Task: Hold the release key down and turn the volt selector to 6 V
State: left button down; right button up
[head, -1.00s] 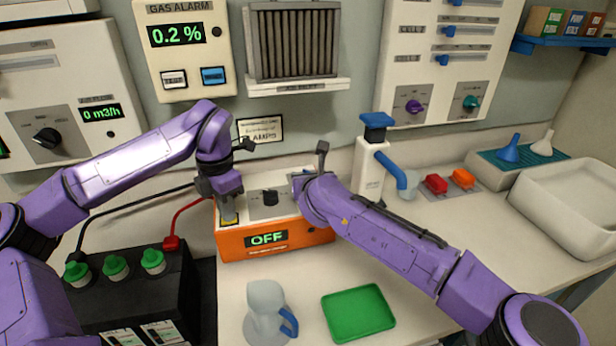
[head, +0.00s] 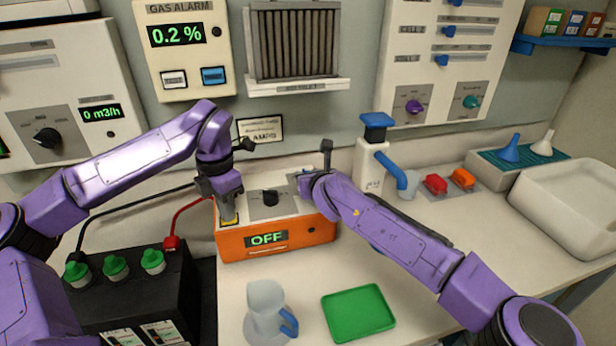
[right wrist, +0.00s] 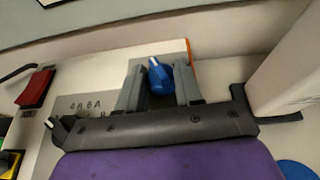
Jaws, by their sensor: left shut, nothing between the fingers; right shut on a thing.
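The orange-and-white charger (head: 315,234) stands on the bench, its display (head: 266,239) reading OFF. My left gripper (head: 229,214) is shut with its tips down at the yellow release key (head: 230,222) on the charger's left end; it appears to touch the key. A black knob (head: 269,198) sits mid-top of the charger. In the right wrist view, my right gripper (right wrist: 160,74) is shut on a blue knob (right wrist: 160,82), apparently the volt selector, one finger on each side. In the head view my right arm hides this knob, and its voltage marks cannot be read.
A jug (head: 265,309) and a green tray (head: 358,313) stand in front of the charger. A black battery (head: 140,295) with green caps is at left, its red and black leads near my left arm. A white-and-blue dispenser (head: 370,165) stands close behind my right arm.

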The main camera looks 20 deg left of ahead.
jog(key=shift+w+d+f+n+g+y, duration=0.1)
jog(key=shift+n+g+y, duration=0.8)
jog(key=shift+n+g, duration=0.25)
jog(key=o, duration=1)
